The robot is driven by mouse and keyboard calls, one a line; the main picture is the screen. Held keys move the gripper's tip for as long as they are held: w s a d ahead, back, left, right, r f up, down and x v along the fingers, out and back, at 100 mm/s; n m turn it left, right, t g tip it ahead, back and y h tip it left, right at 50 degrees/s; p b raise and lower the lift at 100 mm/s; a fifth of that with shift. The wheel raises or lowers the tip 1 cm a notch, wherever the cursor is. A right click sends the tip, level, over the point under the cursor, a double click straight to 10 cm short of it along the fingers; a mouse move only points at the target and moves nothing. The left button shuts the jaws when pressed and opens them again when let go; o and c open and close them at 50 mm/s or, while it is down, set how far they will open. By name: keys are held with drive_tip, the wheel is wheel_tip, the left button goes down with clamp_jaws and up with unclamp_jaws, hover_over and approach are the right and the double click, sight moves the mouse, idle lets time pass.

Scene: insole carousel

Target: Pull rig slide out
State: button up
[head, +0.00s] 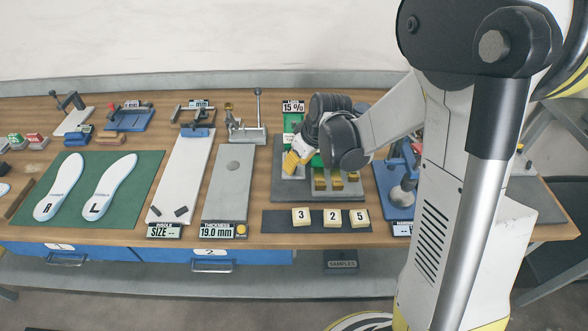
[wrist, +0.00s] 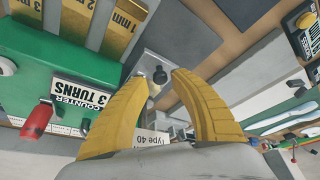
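The rig is a green unit (head: 316,160) on a grey base (head: 300,194), partly hidden behind my arm. In the wrist view its green body (wrist: 85,62) has a counter (wrist: 80,96) reading 3 TURNS and a red-ended handle (wrist: 37,118). A pale metal plate with a small dark knob (wrist: 160,75), apparently the slide, shows beyond my fingertips. My gripper (wrist: 162,80) is open, its yellow fingers apart on either side of the knob in the picture. I cannot tell whether they touch it. In the head view my gripper (head: 291,162) is low at the rig's left side.
Gold blocks (wrist: 126,22) marked in mm stand close beside the green body. Number tiles (head: 331,216) lie in front of the rig. A lever press (head: 246,128) and grey thickness plate (head: 232,185) are left; a blue device (head: 393,176) is right, partly behind my arm.

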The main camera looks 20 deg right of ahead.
drive_tip(key=shift+x, duration=0.8)
clamp_jaws()
drive_tip(key=shift+s, duration=0.1)
